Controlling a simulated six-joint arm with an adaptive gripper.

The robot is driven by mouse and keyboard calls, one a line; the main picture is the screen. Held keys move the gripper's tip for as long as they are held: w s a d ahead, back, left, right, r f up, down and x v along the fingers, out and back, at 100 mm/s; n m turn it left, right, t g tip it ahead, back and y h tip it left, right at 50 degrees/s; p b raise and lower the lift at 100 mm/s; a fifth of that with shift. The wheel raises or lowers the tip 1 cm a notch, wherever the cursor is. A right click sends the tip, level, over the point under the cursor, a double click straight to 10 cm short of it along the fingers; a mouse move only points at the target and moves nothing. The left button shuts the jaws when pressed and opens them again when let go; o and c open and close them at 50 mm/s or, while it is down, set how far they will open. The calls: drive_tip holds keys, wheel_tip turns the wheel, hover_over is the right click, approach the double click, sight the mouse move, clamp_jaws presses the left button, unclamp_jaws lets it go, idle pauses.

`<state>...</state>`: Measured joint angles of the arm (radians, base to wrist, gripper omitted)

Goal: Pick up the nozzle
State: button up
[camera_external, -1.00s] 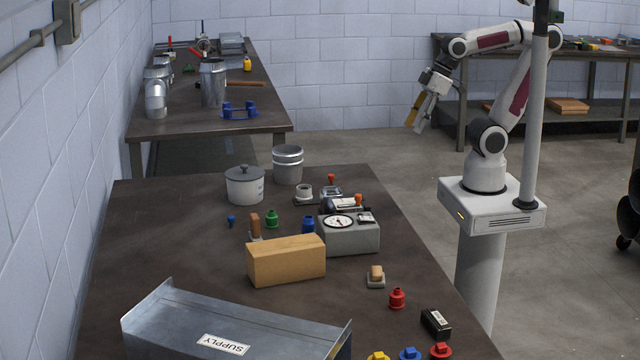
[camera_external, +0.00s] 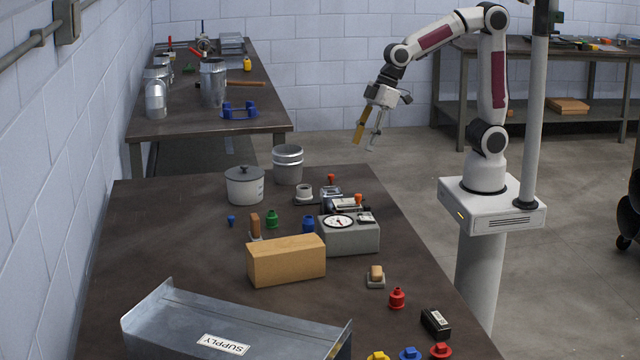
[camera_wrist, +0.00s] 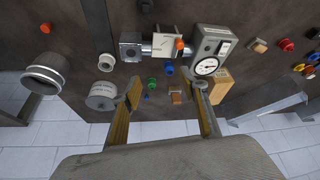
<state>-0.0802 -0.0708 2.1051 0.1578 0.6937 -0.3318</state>
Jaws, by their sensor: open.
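A small blue piece (camera_external: 231,220), which looks like a nozzle though I cannot be sure, stands on the near table's left half. It also shows in the wrist view (camera_wrist: 146,97), tiny, just right of the left finger. My gripper (camera_external: 363,146) is open and empty, high above and beyond the near table's far right side. In the wrist view my open fingers (camera_wrist: 167,90) frame the green jar (camera_wrist: 152,82), the blue jar (camera_wrist: 168,69) and a brown-handled block (camera_wrist: 176,96), all well below. Nothing is touched.
The lidded grey pot (camera_external: 244,186) and metal duct collar (camera_external: 287,165) stand behind the blue piece. A wooden block (camera_external: 286,260), dial gauge box (camera_external: 349,235) and orange-knobbed clamp (camera_external: 345,204) stand to its right. The SUPPLY duct (camera_external: 225,325) lies in front. Open tabletop lies left.

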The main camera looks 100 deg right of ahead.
drive_tip(key=w+a+f+n, duration=0.1)
drive_tip(key=w+a+f, duration=0.2)
drive_tip(key=w+f, duration=0.45)
drive_tip(key=n, duration=0.1)
approach(309, 221)
drive_tip(key=d+f, duration=0.2)
drive_tip(key=shift+w+a+f+g+y, duration=0.1)
drive_tip(key=shift+w+f+g+y, duration=0.05)
drive_tip(key=shift+w+g, duration=0.15)
drive_tip(key=shift+w+a+f+g+y, duration=0.1)
drive_tip(key=shift+w+a+g+y, duration=0.1)
drive_tip(key=shift+w, duration=0.15)
drive_tip(key=shift+f, duration=0.1)
drive_tip(key=shift+x, duration=1.2)
drive_tip(key=shift+f, duration=0.1)
drive_tip(key=shift+x, duration=2.5)
drive_tip(key=shift+w+d, duration=0.1)
drive_tip(key=shift+d, duration=0.05)
drive_tip(key=c, duration=1)
